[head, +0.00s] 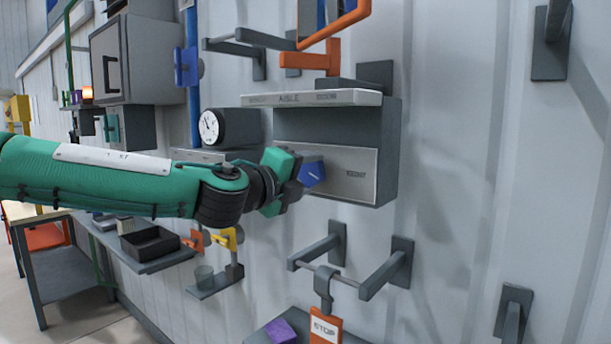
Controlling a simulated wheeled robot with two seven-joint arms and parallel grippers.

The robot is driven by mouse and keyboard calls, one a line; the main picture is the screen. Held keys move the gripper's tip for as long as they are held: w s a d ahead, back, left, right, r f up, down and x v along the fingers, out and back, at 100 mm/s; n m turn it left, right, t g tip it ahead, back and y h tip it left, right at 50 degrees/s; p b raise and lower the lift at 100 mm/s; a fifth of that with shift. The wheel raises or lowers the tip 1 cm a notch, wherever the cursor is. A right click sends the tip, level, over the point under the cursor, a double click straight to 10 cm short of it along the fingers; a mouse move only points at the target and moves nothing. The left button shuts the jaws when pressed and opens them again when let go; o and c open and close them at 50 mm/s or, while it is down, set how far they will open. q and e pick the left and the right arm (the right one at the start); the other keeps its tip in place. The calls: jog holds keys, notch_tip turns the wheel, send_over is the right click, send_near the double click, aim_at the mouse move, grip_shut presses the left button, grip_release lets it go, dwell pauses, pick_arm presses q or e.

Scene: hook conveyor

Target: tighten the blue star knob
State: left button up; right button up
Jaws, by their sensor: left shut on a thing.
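The blue star knob (312,173) sits on the light grey front plate (355,172) of a dark grey wall box (388,150). A short white line shows on its face. My left gripper (296,180) reaches in from the left on a green arm and is shut on the knob's left side. The fingers hide part of the knob. My right gripper is not in view.
A round white gauge (209,126) is on the wall just left of the box. Grey brackets (385,268) with a hanging STOP tag (325,329) are below. An orange hook (318,60) is above. The wall to the right is mostly bare.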

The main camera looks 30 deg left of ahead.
pick_arm(q)
jog(key=o, duration=1)
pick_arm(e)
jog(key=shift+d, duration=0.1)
pick_arm(q)
jog(key=shift+s, duration=0.4)
jog(key=s+a+b, duration=0.1)
jog(key=s+b, duration=0.1)
jog(key=s, duration=1.1)
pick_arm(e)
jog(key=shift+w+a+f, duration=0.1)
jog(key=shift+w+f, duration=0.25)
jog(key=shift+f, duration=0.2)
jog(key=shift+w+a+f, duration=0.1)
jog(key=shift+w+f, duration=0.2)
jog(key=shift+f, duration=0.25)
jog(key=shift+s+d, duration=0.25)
pick_arm(q)
jog(key=shift+f, duration=0.1)
